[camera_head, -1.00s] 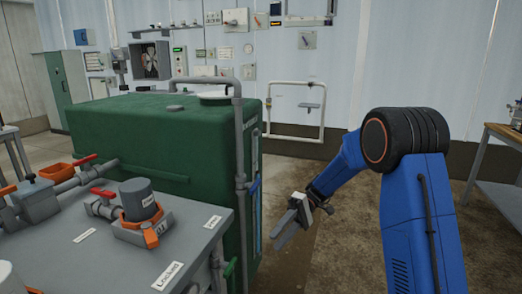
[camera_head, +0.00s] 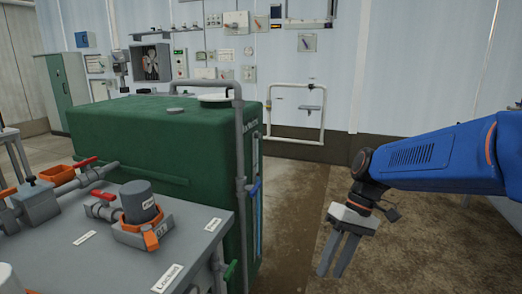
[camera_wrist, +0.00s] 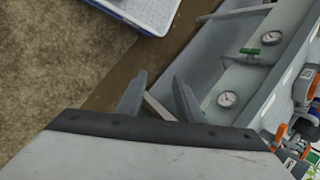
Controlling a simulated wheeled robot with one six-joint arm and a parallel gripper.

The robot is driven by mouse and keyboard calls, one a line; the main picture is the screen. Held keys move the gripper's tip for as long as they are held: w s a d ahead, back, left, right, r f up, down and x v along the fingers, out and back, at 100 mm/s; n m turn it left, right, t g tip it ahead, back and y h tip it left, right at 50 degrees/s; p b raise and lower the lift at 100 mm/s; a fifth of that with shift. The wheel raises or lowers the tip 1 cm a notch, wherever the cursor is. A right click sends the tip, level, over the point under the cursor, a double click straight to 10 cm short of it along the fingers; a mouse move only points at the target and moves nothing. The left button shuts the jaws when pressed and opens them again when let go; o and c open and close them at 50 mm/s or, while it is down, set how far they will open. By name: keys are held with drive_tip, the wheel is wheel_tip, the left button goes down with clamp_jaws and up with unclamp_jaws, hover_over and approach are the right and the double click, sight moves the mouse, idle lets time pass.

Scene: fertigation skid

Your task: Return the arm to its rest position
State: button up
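My blue arm (camera_head: 430,160) reaches in from the right in the head view, with its wrist bent so that my gripper (camera_head: 334,272) points down. The gripper's two grey fingers stand apart with nothing between them. It hangs in free air over the brown floor, to the right of the green tank (camera_head: 150,135). In the wrist view my gripper (camera_wrist: 158,95) also shows its two fingers apart and empty.
A grey pipe (camera_head: 240,140) runs down the tank's front. The wrist view shows gauges (camera_wrist: 227,99) and a blue-white tray (camera_wrist: 145,12). Bare floor lies around the gripper.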

drive_tip(key=s+d+m+t+h, duration=0.3)
drive_tip(key=s+d+t, duration=0.5)
drive_tip(key=s+d, duration=0.3)
drive_tip(key=shift+s+d+m+h, duration=0.2)
drive_tip(key=shift+m+h, duration=0.2)
drive_tip(key=shift+h, duration=0.3)
